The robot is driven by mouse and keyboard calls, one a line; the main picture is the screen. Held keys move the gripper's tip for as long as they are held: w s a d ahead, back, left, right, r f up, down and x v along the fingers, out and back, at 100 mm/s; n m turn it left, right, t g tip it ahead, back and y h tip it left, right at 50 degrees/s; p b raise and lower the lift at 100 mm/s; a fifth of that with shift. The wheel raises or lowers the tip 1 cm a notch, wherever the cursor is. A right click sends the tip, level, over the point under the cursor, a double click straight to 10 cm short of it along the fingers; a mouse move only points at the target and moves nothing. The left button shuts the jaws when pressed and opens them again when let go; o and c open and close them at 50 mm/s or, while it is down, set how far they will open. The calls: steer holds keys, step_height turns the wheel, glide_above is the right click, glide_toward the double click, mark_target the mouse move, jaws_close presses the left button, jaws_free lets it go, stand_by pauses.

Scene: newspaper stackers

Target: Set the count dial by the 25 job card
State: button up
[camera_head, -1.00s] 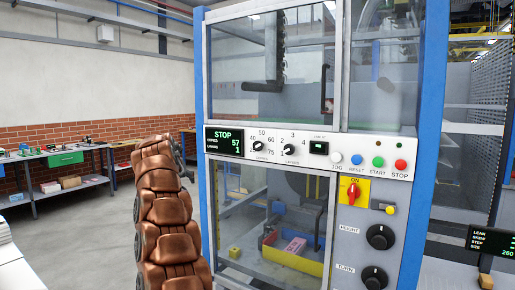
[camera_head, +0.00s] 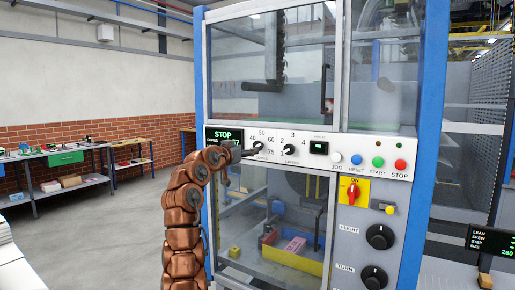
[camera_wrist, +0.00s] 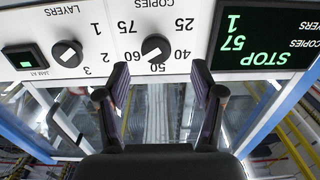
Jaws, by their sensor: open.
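The copies dial (camera_head: 258,147) is a small black knob on the white control panel (camera_head: 330,160). In the upside-down wrist view the dial (camera_wrist: 157,46) has 25, 40, 50, 60 and 75 around it. Its white mark appears to point between 50 and 60. The green display (camera_wrist: 262,40) reads STOP, copies 57, layers 1. My gripper (camera_wrist: 160,80) is open and empty. Its fingers are apart, just short of the dial, one on each side of its line. In the head view my gripper (camera_head: 242,153) is left of the dial and covers part of the display. I see no 25 job card.
The layers dial (camera_head: 289,150) sits right of the copies dial, with a small lit window (camera_head: 318,148) beyond. JOG, RESET, START and STOP buttons (camera_head: 400,165) and a red switch (camera_head: 353,191) are further right. Clear panes lie above and below the panel.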

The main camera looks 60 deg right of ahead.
mark_target(259, 145)
steer(key=shift+d+r+p, duration=0.1)
steer(key=shift+d+p, duration=1.65)
steer(key=shift+d, duration=2.15)
steer(key=c, duration=1.1)
